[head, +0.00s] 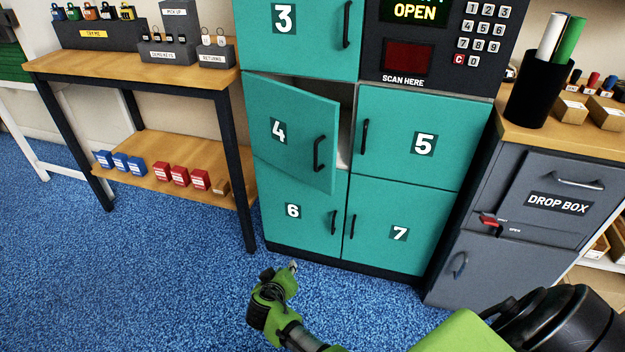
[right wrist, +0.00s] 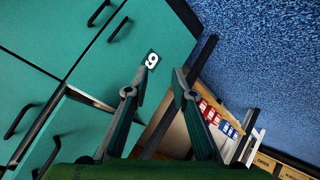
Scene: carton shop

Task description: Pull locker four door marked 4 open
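The teal locker door marked 4 (head: 290,125) stands ajar in the head view, swung out from its hinges at the left. A dark gap and a pale inside edge show at its right. Its black handle (head: 319,154) is near the free edge. In the right wrist view the tilted door (right wrist: 85,130) is at lower left. My right gripper (head: 292,267) is low in front of door 6, apart from the handle of door 4. Its fingers (right wrist: 158,78) are spread with nothing between them. My left gripper is not in view.
Closed doors 5 (head: 405,130), 6 (head: 290,215) and 7 (head: 395,232) surround door 4. A wooden bench (head: 130,75) stands at left, and a grey drop box (head: 545,200) at right. Blue carpet (head: 150,270) is clear in front at left.

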